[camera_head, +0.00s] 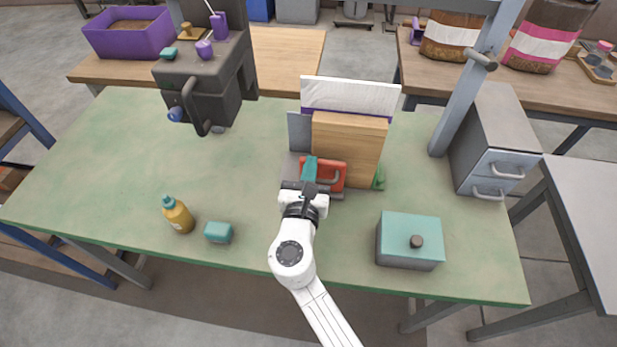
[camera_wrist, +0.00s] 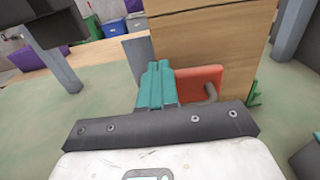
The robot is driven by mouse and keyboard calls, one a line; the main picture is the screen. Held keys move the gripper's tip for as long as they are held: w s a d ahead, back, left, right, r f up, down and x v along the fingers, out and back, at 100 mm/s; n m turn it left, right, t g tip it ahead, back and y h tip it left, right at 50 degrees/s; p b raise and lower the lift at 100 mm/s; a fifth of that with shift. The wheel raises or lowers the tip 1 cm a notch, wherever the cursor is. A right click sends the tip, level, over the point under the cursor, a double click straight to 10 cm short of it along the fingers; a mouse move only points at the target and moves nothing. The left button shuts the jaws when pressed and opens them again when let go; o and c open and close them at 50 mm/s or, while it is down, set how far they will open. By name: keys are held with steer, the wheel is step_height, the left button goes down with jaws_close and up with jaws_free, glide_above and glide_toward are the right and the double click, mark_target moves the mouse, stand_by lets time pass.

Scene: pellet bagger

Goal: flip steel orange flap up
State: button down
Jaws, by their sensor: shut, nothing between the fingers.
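The orange flap (camera_head: 335,175) is a small red-orange plate with a grey bar handle, low on the front of a wooden block (camera_head: 348,145). In the wrist view the flap (camera_wrist: 197,83) stands close beyond my fingers, with its curved grey handle (camera_wrist: 210,92) at its right. My gripper (camera_head: 309,168) has teal fingers, which sit together in front of the flap's left part and hide it. In the wrist view the gripper (camera_wrist: 156,84) is shut and empty. I cannot tell whether the fingertips touch the flap.
A teal-lidded grey box (camera_head: 409,240) stands at the front right of the green table (camera_head: 110,165). A yellow bottle (camera_head: 178,215) and a teal block (camera_head: 218,232) are at the front left. A dark machine (camera_head: 215,85) stands at the back left. The left middle is clear.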

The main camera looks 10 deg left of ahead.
steer(key=shift+w+r, duration=0.15)
steer(key=shift+w, duration=0.45)
steer(key=shift+r, duration=0.15)
